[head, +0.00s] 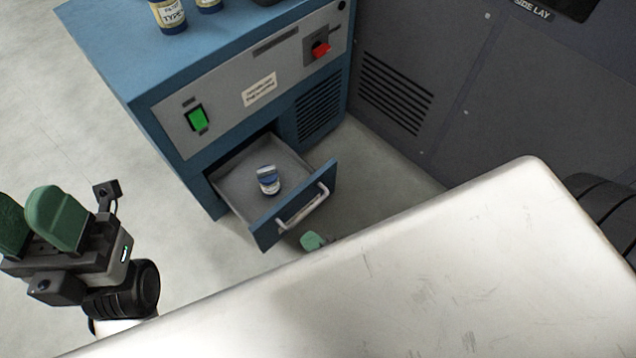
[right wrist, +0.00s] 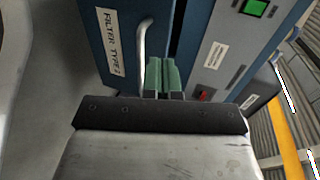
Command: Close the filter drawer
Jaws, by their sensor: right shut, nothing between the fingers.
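The filter drawer (head: 322,178) of the blue cabinet is pulled out, with its silver handle (head: 303,207) on the front. A small blue-and-white container (head: 268,180) stands inside it. My right gripper (head: 313,241) shows only a green fingertip just in front of the drawer's lower edge; the rest is hidden by a large pale surface. In the right wrist view its green fingers (right wrist: 164,75) are together, beside the handle (right wrist: 145,40) and the drawer front labelled "FILTER TYPE" (right wrist: 112,42). Whether they touch it I cannot tell. My left gripper (head: 33,222) is open and empty, away from the cabinet.
The cabinet (head: 113,70) has a green switch (head: 198,119), a red knob (head: 320,49) and bottles (head: 170,16) on top. A dark grey machine (head: 450,90) stands to the right. The floor left of the cabinet is clear. The pale surface (head: 400,270) covers the foreground.

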